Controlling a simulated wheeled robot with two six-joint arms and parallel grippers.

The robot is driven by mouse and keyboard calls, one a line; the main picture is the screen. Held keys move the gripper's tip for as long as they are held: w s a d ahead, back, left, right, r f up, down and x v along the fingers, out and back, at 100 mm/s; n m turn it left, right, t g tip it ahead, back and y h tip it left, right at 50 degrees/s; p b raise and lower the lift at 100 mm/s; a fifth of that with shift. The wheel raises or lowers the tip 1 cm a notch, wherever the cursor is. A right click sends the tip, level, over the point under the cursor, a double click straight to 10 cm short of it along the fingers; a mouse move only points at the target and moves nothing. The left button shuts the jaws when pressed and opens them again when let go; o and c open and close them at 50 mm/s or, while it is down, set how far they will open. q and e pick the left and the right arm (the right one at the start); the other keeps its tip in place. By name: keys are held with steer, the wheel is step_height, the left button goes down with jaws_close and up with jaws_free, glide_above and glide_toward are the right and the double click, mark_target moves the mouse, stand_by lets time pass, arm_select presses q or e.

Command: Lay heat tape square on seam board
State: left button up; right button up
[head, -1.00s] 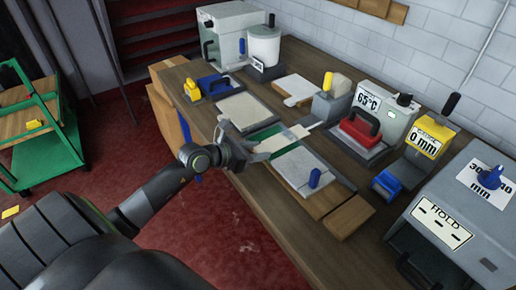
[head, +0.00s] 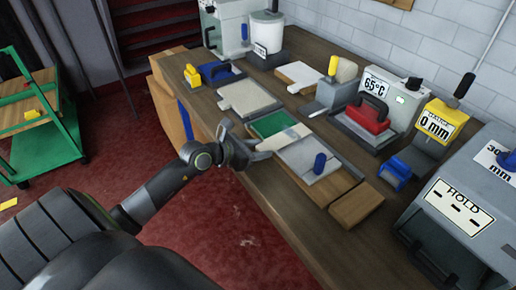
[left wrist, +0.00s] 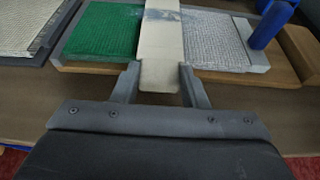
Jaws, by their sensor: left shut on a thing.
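The heat tape is a flat cream strip (head: 291,137), also in the left wrist view (left wrist: 162,45), running away from me between a green rug piece (head: 275,124) and a grey rug piece (head: 312,157). It lies over or very close to the seam; the exact contact is unclear. A bluish patch shows near its far end in the wrist view. The wooden seam board (left wrist: 290,72) lies beneath both pieces. My left gripper (head: 262,149) is at the board's near edge, its fingers on either side of the tape's near end (left wrist: 160,75). My right gripper is not in view.
A blue-handled block (head: 319,164) stands on the grey piece. A wooden block (head: 356,205) lies by the front edge.

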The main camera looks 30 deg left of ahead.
arm_select(q)
steer(key=shift+f+b, duration=0.45)
steer(key=shift+f, duration=0.15)
steer(key=o, duration=1.1)
steer(key=shift+c, duration=0.2)
steer(key=p+v, duration=0.4)
steer(key=v, duration=1.3)
steer(key=shift+s, duration=0.2)
steer(key=shift+a, duration=0.1)
